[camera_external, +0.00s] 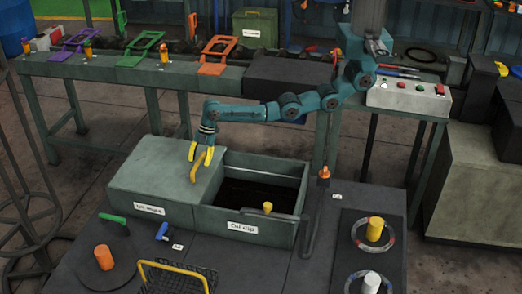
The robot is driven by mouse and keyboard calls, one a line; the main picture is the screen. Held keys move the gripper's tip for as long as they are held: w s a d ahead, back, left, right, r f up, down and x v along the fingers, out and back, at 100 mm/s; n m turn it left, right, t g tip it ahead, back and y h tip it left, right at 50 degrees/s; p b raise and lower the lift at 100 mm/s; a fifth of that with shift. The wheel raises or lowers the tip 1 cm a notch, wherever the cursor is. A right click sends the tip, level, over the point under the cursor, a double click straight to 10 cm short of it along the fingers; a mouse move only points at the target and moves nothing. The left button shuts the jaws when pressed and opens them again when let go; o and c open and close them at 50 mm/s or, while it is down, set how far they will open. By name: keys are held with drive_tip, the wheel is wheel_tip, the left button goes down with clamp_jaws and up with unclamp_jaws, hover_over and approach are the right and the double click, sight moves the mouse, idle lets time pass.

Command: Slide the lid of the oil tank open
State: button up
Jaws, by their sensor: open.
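The grey-green oil tank (262,236) stands on the dark table in the foreground, with a label on its front. Its right part is open from above and shows a dark interior (258,194). A flat grey-green cover, seemingly the lid (150,170), lies over the left part. A small yellow knob (267,207) shows near the tank's front wall; what it is fixed to is unclear. My gripper (194,168) has yellow fingers and is open, pointing down over the right part of the cover. I cannot tell whether the fingers touch it.
An orange-topped lever (323,173) rises right of the tank. Yellow and white cylinders (375,229) stand on round plates at the right. An orange cylinder (104,257) and a yellow-handled rack (175,275) are in front. A long bench (110,68) runs behind.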

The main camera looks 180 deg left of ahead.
drive_tip(key=v, duration=1.2)
